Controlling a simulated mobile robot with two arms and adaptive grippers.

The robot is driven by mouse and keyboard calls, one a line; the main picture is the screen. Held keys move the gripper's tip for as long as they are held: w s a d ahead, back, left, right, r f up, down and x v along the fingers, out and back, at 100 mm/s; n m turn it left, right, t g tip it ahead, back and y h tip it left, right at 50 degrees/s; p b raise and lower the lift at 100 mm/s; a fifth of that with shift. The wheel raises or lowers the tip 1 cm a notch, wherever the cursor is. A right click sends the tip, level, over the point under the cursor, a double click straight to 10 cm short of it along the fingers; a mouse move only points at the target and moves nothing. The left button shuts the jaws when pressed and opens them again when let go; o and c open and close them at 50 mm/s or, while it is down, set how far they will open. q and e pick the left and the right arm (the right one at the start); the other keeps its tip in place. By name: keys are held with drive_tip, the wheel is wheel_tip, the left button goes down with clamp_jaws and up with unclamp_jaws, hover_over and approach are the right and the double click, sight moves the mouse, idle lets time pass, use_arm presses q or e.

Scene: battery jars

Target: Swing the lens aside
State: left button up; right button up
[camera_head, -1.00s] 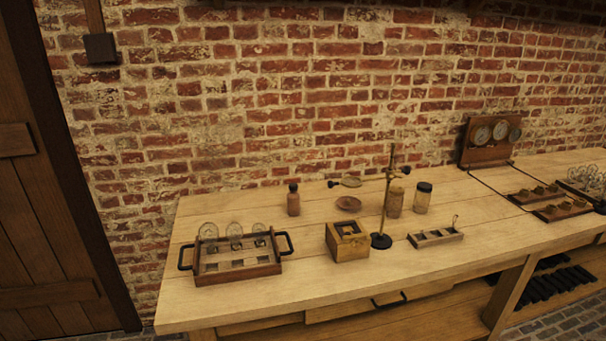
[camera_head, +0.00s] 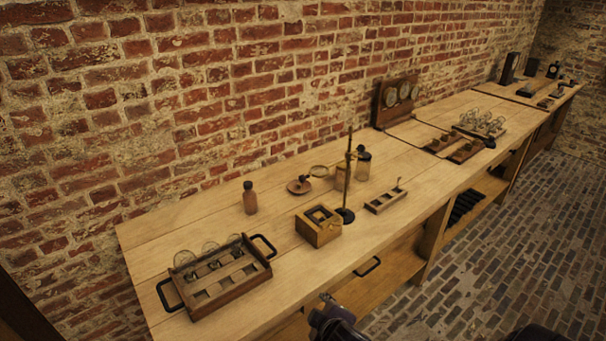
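The round lens (camera_head: 319,170) sits on a thin side arm of an upright brass stand (camera_head: 348,185) with a dark round base. The lens is to the left of the post, raised above the bench. In the picture it appears just above and right of a small wooden dish (camera_head: 299,187). My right gripper (camera_head: 328,299) shows at the bottom edge, in front of the bench and well apart from the stand. Only its tip and dark body show, and its finger opening is unclear. My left gripper is not in view.
On the wooden bench are a handled tray (camera_head: 228,286), a brown bottle (camera_head: 250,199), a wooden box (camera_head: 318,231), a jar (camera_head: 363,167) and a small compartment tray (camera_head: 384,200). A gauge board (camera_head: 397,101) stands farther back. The brick floor (camera_head: 480,260) at right is clear.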

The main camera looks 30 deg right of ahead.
drive_tip(key=w+d+r+n+t+h, duration=0.2)
drive_tip(key=w+d+r+n+t, duration=0.25)
drive_tip(key=w+r, duration=0.6)
drive_tip(key=n+t, duration=0.4)
approach(303, 180)
drive_tip(key=x, duration=0.3)
drive_tip(key=p+x, duration=0.1)
drive_tip(key=x, duration=0.5)
drive_tip(key=shift+w+d+p, duration=0.1)
drive_tip(key=shift+w+p, duration=0.25)
drive_tip(key=shift+p, duration=0.05)
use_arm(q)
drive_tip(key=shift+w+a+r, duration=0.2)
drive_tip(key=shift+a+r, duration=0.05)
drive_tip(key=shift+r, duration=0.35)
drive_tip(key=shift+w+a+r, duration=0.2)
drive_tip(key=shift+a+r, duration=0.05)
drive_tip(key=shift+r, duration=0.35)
use_arm(e)
drive_tip(key=shift+w+d+f, duration=0.1)
drive_tip(key=shift+w+d, duration=0.05)
drive_tip(key=shift+w, duration=0.45)
drive_tip(key=shift+c, duration=0.2)
clamp_jaws()
